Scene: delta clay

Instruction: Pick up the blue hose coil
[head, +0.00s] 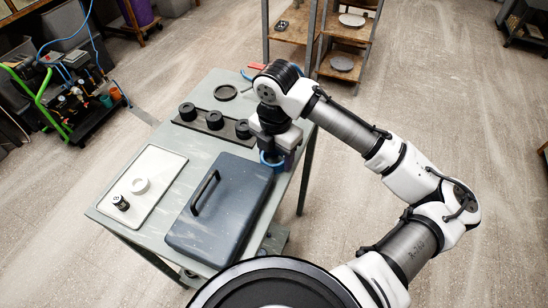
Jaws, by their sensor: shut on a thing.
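The blue hose coil (267,161) shows as a small blue ring at the tip of my gripper (274,157), at the right edge of the grey table. My gripper points down and is shut on the coil. Its fingers and wrist hide most of the coil. I cannot tell whether the coil touches the table or is held above it. It is just beyond the far right corner of the dark lidded case.
The dark case (232,213) with a black handle fills the table's near right. A white tray (170,167) holds a white ring (140,186) and a small black part (120,203). A dark rack (228,130) carries black cylinders. A black round dish (225,92) lies behind.

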